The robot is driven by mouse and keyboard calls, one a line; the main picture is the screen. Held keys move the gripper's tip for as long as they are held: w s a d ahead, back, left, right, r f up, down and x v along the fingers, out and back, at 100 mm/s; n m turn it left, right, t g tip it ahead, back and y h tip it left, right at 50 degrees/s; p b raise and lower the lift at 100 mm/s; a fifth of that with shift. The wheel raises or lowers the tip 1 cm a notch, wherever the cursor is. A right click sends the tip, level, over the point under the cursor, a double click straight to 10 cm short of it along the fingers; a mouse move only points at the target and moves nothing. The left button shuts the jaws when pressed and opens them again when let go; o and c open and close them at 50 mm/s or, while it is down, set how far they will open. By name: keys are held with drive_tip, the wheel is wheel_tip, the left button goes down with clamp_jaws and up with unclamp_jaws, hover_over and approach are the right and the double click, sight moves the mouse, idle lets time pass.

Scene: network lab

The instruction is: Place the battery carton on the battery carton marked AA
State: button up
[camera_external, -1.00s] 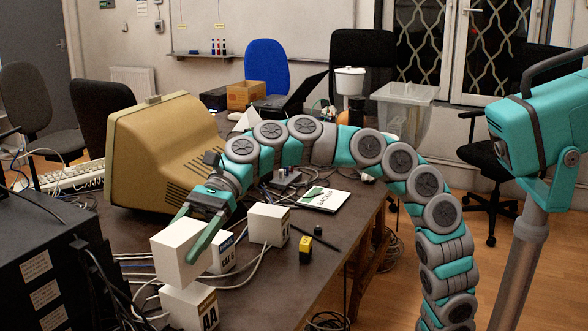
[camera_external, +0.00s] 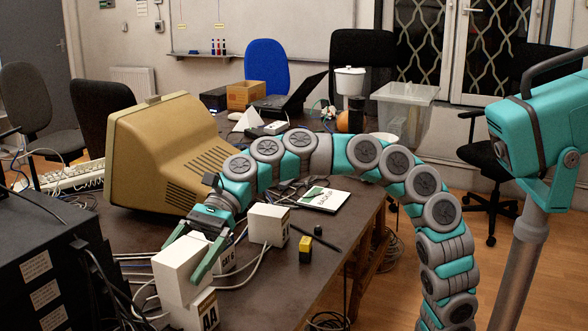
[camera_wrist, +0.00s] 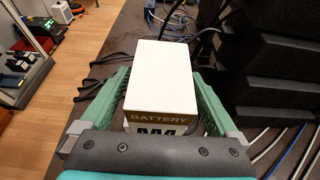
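My gripper (camera_external: 192,258) is shut on a white battery carton (camera_external: 176,277), with one finger along each side. In the wrist view the held carton (camera_wrist: 160,72) shows a plain white top and the word BATTERY on its near face; the lettering below is partly hidden by my gripper (camera_wrist: 160,100). The carton marked AA (camera_external: 208,315) stands on the table directly below the held one. The held carton is roughly level and its bottom is at or very close to the AA carton's top; I cannot tell whether they touch.
A beige monitor (camera_external: 165,150) stands behind, black equipment (camera_external: 40,260) at left. A small yellow-black item (camera_external: 306,250) sits near the table edge.

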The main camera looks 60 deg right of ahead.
drive_tip(key=shift+r, duration=0.1)
drive_tip(key=v, duration=1.2)
drive_tip(key=shift+s, duration=0.1)
